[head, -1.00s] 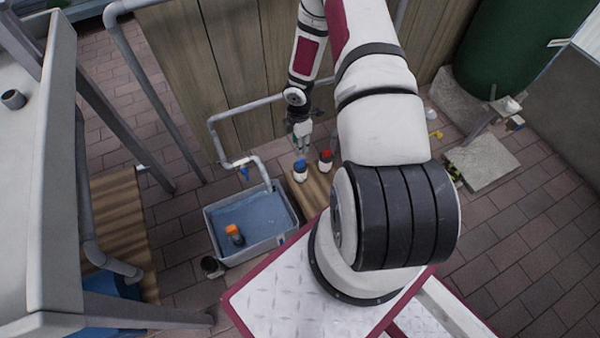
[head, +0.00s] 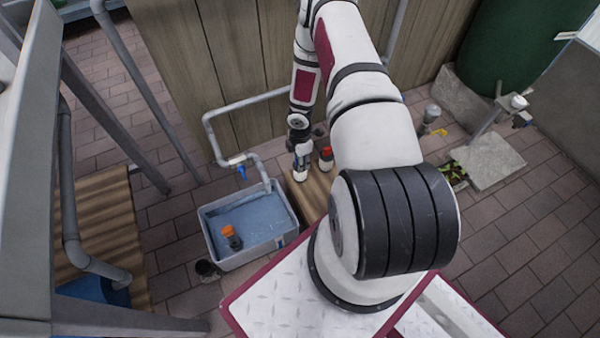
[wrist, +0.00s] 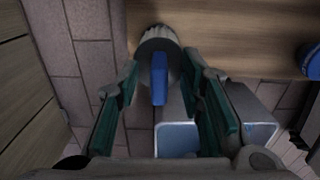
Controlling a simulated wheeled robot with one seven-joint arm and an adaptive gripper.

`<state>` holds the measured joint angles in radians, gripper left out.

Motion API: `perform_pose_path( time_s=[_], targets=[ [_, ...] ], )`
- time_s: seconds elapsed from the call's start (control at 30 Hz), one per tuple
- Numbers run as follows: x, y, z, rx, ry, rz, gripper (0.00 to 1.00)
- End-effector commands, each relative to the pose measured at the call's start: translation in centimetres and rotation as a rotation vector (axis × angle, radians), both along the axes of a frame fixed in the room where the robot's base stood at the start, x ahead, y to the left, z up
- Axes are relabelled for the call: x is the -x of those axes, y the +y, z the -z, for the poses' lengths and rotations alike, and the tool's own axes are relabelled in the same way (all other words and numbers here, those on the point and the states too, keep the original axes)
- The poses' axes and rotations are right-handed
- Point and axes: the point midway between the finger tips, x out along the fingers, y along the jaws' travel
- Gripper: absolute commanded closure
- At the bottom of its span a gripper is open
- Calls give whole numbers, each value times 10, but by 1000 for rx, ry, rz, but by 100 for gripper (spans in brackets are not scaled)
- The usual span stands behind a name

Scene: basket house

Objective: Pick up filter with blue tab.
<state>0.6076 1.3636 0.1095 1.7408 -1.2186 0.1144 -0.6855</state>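The filter with the blue tab shows in the wrist view as a grey ribbed round top (wrist: 150,42) with an upright blue tab (wrist: 159,82). It lies at the edge of a wooden plank, in line with the gap between my fingers. My gripper (wrist: 162,68) is open, with one green-padded finger on each side of the tab. Contact with the filter cannot be judged. In the head view my gripper (head: 301,158) is over the plank, and I cannot make out the filter there.
A grey tub (head: 208,238) of water holds an orange-capped item (head: 231,237). A red-capped bottle (head: 326,158) stands on the plank (head: 318,186) beside my gripper. A blue round item (wrist: 311,62) is at the wrist view's right edge. A pipe with a blue tap (head: 241,172) runs along the wall.

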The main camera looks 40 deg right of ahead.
Motion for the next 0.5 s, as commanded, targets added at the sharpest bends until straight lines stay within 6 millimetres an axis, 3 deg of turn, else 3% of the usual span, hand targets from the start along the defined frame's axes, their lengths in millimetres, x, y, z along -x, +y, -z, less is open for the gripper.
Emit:
perform_pose_path(
  time_s=[0.27,0.4,0.5],
  targets=[
    [-1,-1,5,1,-2,0,65],
    [-1,-1,5,1,-2,0,97],
    [-1,0,5,1,-2,0,100]
  ],
)
